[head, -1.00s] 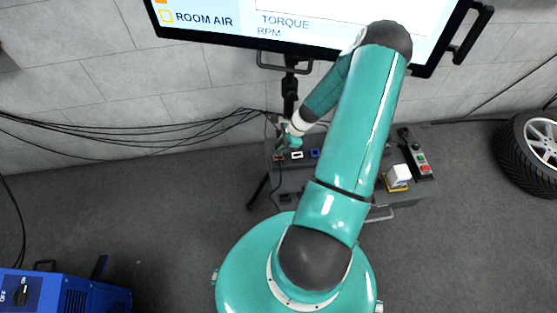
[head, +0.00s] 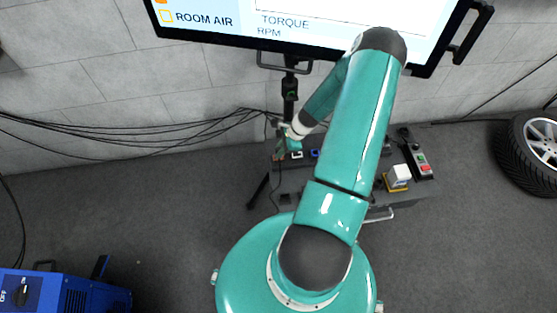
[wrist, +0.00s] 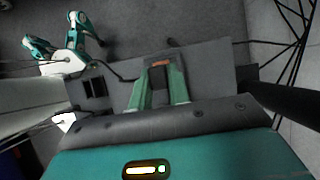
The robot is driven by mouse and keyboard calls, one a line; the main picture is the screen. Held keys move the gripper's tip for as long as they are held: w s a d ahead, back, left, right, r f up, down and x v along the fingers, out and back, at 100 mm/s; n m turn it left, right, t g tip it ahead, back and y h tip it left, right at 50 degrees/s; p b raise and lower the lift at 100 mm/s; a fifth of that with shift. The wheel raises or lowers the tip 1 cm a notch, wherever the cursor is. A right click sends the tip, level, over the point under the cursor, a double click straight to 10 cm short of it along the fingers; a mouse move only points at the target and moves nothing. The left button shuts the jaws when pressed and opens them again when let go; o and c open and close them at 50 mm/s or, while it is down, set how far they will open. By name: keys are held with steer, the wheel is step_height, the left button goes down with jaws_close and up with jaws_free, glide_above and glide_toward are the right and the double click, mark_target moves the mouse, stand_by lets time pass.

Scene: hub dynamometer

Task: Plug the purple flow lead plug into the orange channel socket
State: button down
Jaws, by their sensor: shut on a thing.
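My gripper (wrist: 161,84) has its two green fingers closed around a dark piece between their tips in the wrist view. I take this to be the flow lead plug; no purple shows on it. A thin black lead runs from the left towards the fingers. The orange channel socket (wrist: 162,63) shows as a small orange strip just past the fingertips. I cannot tell whether the plug touches it. In the head view my gripper (head: 288,148) is small, low over the left end of the grey bench, and the orange socket there is largely hidden.
White (head: 297,155) and blue (head: 314,153) sockets sit right of the gripper on the bench. A control box (head: 417,159) and a white block on a yellow base (head: 398,177) stand further right. A monitor (head: 300,25) overhangs behind; black cables (head: 130,128) run along the wall.

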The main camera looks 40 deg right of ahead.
steer(key=shift+f, duration=0.3)
steer(key=c, duration=1.3)
jaws_free()
steer(key=shift+o, duration=0.2)
steer(key=shift+r, duration=0.1)
steer(key=v, duration=1.2)
